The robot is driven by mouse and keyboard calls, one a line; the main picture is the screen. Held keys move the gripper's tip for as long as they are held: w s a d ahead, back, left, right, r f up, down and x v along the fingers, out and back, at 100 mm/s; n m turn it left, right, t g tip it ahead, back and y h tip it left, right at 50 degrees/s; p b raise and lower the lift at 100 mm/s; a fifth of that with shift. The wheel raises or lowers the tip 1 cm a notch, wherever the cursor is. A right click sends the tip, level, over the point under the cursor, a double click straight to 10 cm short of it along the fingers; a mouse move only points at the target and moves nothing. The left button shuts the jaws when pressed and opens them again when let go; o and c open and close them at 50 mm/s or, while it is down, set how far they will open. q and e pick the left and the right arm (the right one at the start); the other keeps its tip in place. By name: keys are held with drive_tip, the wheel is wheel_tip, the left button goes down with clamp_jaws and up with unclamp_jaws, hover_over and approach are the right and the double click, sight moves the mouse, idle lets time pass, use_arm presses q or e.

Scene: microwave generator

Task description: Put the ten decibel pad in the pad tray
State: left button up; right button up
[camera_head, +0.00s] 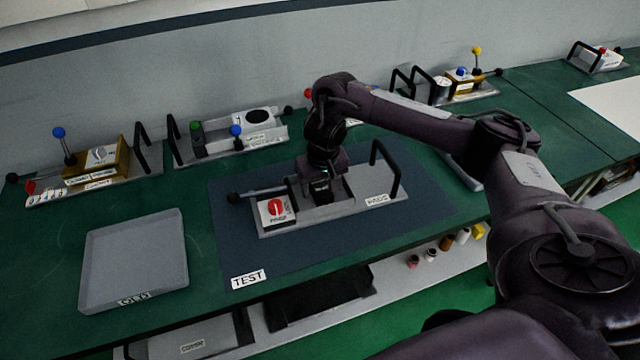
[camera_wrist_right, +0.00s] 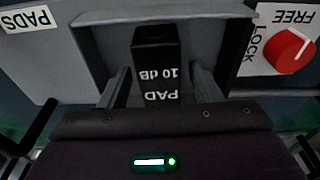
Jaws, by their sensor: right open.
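The ten decibel pad (camera_wrist_right: 158,70) is a black block with upside-down white "PAD 10 dB" lettering in the right wrist view. It sits in a walled grey recess of the fixture labelled PADS (camera_head: 345,207), on the blue TEST mat. My right gripper (camera_head: 320,192) points down over this fixture. In the right wrist view its two fingers are open on either side of the pad, with a gap visible at each side. In the head view the gripper mostly hides the pad. My left gripper is not in view. I cannot tell which tray is the pad tray.
A red LOCK/FREE knob (camera_head: 275,206) is beside the recess, and a black handle (camera_head: 386,165) rises at the fixture's right. An empty grey tray (camera_head: 136,255), apparently labelled OLD, lies at the left. Several instruments with handles and knobs line the wall.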

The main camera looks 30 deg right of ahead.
sight(323, 190)
drive_tip(key=shift+r, duration=0.1)
wheel_tip(323, 190, up, 12)
drive_tip(key=s+p, duration=0.1)
drive_tip(key=p, duration=0.4)
drive_tip(key=shift+s+a+p, duration=0.2)
drive_tip(key=shift+s+p, duration=0.1)
drive_tip(key=shift+s, duration=0.05)
drive_tip(key=shift+s, duration=0.1)
